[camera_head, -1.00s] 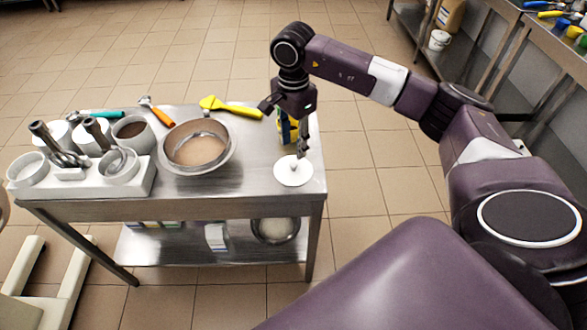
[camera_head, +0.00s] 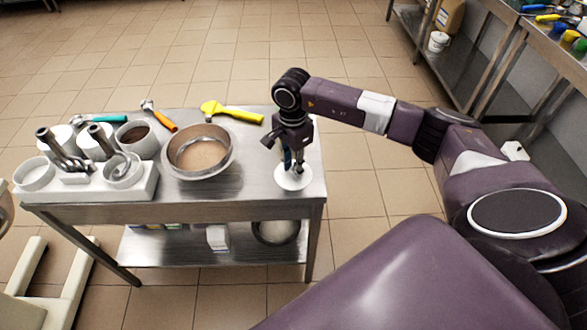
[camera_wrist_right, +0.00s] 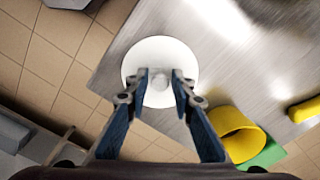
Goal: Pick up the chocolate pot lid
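The chocolate pot lid (camera_head: 292,181) is a white disc with a small knob, lying flat near the right end of the steel table. In the right wrist view the lid (camera_wrist_right: 148,55) shows its round knob (camera_wrist_right: 160,82) in the middle. My right gripper (camera_head: 291,166) points down above the lid. In the right wrist view the right gripper (camera_wrist_right: 160,76) has its two fingers apart, one on each side of the knob. Whether the fingers touch the knob is not clear. My left gripper is not in view.
A large steel bowl (camera_head: 231,163) with brownish contents stands left of the lid. A white holder (camera_head: 146,190) carries several pots and metal tools. A yellow object (camera_wrist_right: 236,134) is close to the right gripper in the wrist view.

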